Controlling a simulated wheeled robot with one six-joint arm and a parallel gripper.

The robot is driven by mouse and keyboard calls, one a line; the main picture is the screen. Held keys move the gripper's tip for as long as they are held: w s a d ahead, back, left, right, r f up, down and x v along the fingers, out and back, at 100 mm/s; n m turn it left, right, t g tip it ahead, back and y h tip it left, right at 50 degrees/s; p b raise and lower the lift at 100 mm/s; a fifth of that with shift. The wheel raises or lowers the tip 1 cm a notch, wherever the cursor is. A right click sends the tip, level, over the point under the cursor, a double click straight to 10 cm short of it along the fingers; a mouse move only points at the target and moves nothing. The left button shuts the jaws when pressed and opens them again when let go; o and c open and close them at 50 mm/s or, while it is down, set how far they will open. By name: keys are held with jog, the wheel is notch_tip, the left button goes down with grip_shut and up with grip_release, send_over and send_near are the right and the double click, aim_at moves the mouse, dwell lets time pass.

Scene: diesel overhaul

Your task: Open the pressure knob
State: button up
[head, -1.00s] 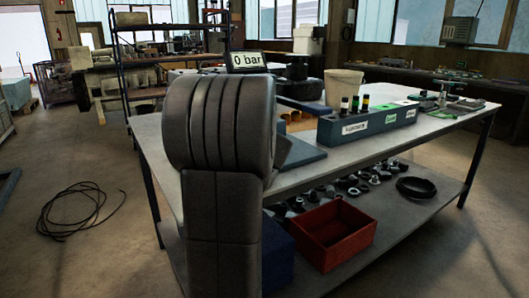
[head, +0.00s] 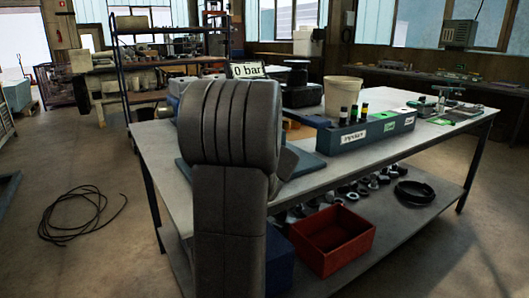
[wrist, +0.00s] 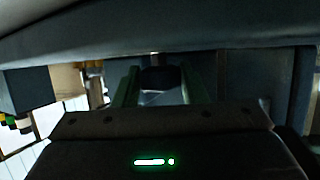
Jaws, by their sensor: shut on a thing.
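The pressure display (head: 247,70) reads "0 bar" and stands at the back of the table, just above my arm in the head view. My gripper (wrist: 158,88) shows in the wrist view, with greenish fingers on either side of a small dark rounded thing (wrist: 160,78). The gripper is shut on this thing, which looks like the pressure knob, though it is too dark to be sure. In the head view my arm hides the gripper, the knob and most of the device under the display.
A blue holder (head: 368,134) with several vials stands mid-table beside a white bucket (head: 343,95). A dark round-topped device (head: 297,85) stands behind. The lower shelf bears a red crate (head: 332,240), metal parts and a black ring (head: 415,192). A cable (head: 82,214) lies on the floor.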

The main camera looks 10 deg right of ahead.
jog(key=shift+d+r+n+g+y+p, duration=0.15)
jog(key=shift+n+y+p, duration=0.65)
jog(key=shift+p, duration=1.5)
jog(key=shift+d+r+n+g+y+p, duration=0.15)
jog(key=shift+n+y+p, duration=0.6)
jog(key=shift+p, duration=1.6)
jog(key=shift+d+r+n+g+y+p, duration=0.15)
jog(key=shift+n+y+p, duration=0.6)
jog(key=shift+p, duration=1.55)
jog(key=n+y+p, duration=0.1)
jog(key=p, duration=0.1)
jog(key=n+g+y+p, duration=0.1)
jog(key=p, duration=0.2)
jog(key=shift+w+f+y, duration=0.1)
jog(key=shift+f+y, duration=0.15)
jog(key=shift+y, duration=0.15)
jog(key=shift+f+n+g+y+p, duration=0.1)
jog(key=shift+n+g+y+p, duration=0.35)
jog(key=shift+p, duration=0.55)
jog(key=shift+f+n+p, duration=0.15)
jog(key=shift+n+p, duration=0.1)
jog(key=shift+p, duration=0.05)
jog(key=o, duration=0.7)
jog(key=b+v, duration=0.1)
jog(key=v, duration=1.2)
jog(key=shift+d, duration=0.45)
